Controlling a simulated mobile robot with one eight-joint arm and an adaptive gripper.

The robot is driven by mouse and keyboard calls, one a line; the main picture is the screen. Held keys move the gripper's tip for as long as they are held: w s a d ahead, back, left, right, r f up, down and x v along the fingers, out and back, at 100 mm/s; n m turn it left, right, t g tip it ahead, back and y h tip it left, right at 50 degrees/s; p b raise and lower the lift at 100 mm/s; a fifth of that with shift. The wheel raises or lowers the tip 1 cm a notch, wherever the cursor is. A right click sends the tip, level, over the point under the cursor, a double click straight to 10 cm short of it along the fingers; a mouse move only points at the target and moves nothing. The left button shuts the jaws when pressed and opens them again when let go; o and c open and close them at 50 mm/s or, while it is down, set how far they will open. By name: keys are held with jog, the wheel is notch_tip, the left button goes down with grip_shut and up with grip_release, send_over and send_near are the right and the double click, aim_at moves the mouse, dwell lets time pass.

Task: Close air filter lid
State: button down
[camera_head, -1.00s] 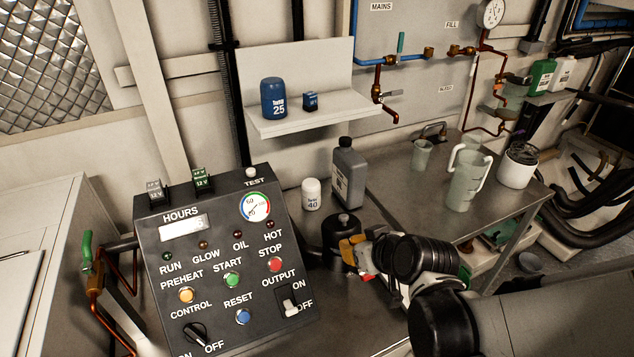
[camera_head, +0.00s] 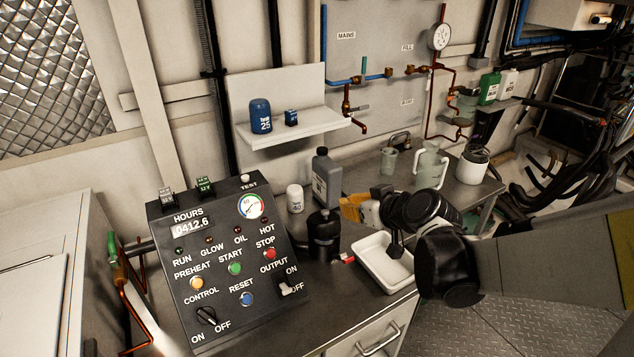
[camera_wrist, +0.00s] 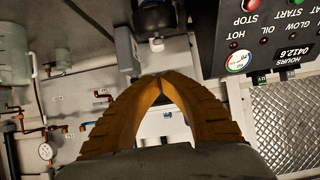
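No part is labelled as the air filter lid, and I cannot tell it for sure. A black round canister (camera_head: 323,236) with a small top knob stands upright on the bench, right of the control box; it may be the air filter. Its dark body also shows at the top edge of the wrist view (camera_wrist: 157,17). My gripper (camera_head: 346,208), with orange fingers, is up and right of the canister in the head view and looks apart from it. In the wrist view the fingertips (camera_wrist: 161,79) meet, with nothing seen held between them.
The control box (camera_head: 225,265) stands left of the canister. A grey bottle (camera_head: 326,180) and a white jar (camera_head: 295,198) stand behind it. A white tray (camera_head: 367,247) and a small red item (camera_head: 346,259) lie on the bench below my arm. A wall shelf (camera_head: 290,130) is above.

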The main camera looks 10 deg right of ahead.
jog(key=b, duration=0.3)
send_over(334, 226)
jog(key=w, duration=0.2)
jog(key=f, duration=0.5)
jog(key=shift+a, duration=0.25)
notch_tip(334, 226, down, 2)
jog(key=shift+s+f+b, duration=0.15)
jog(key=shift+f+b, duration=0.1)
jog(key=shift+b, duration=0.45)
jog(key=shift+s+d+f+b, duration=0.1)
jog(key=shift+s+f+b, duration=0.2)
jog(key=shift+f, duration=0.35)
jog(key=s+f+b, duration=0.2)
jog(key=f, duration=0.1)
jog(key=shift+s+d+f+b, duration=0.1)
jog(key=shift+d+b, duration=0.25)
jog(key=shift+r, duration=0.2)
